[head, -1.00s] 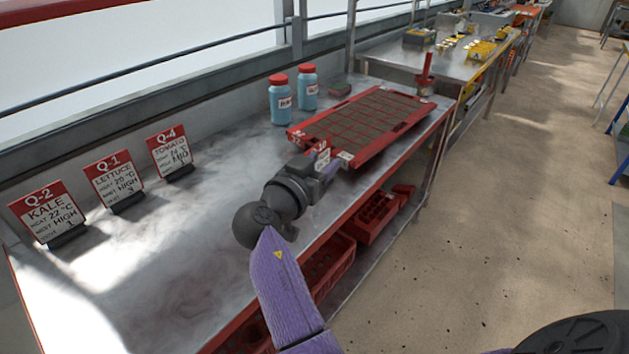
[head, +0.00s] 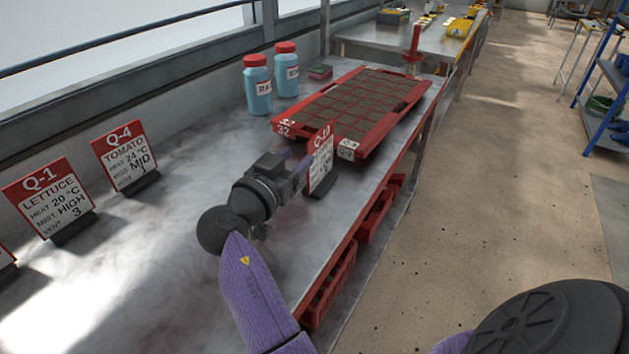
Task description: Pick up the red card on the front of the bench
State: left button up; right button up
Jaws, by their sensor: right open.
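The red-topped card marked Q-10 (head: 321,160) stands upright in a small black holder near the front edge of the bench (head: 190,200), just before the near end of the red seed tray. Its lower part is white with small print. My right gripper (head: 303,163) is open and empty, close to the left side of the card, with its fingers pointing at it. I cannot tell whether the fingertips touch the card or reach around it. My left gripper is not in view.
The red seed tray (head: 285,127) with dark cells lies behind the card. Two blue bottles (head: 259,95) (head: 287,83) stand at the back. The Q-1 (head: 50,198) and Q-4 (head: 125,158) cards stand at left. Red crates (head: 328,290) sit below the bench.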

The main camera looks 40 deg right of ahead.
aim_at(317, 133)
jog(key=x, duration=0.3)
jog(key=f+b+x, duration=0.1)
jog(key=x, duration=0.2)
jog(key=w+b+x, duration=0.1)
jog(key=x, duration=0.2)
jog(key=shift+a+f, duration=0.1)
jog(key=shift+f, duration=0.15)
jog(key=shift+w+d, duration=0.1)
jog(key=shift+d, duration=0.25)
jog(key=shift+r, duration=0.1)
jog(key=c, duration=0.6)
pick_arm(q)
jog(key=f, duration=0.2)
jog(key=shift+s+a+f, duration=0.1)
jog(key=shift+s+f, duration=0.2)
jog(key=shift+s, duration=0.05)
pick_arm(e)
grip_shut()
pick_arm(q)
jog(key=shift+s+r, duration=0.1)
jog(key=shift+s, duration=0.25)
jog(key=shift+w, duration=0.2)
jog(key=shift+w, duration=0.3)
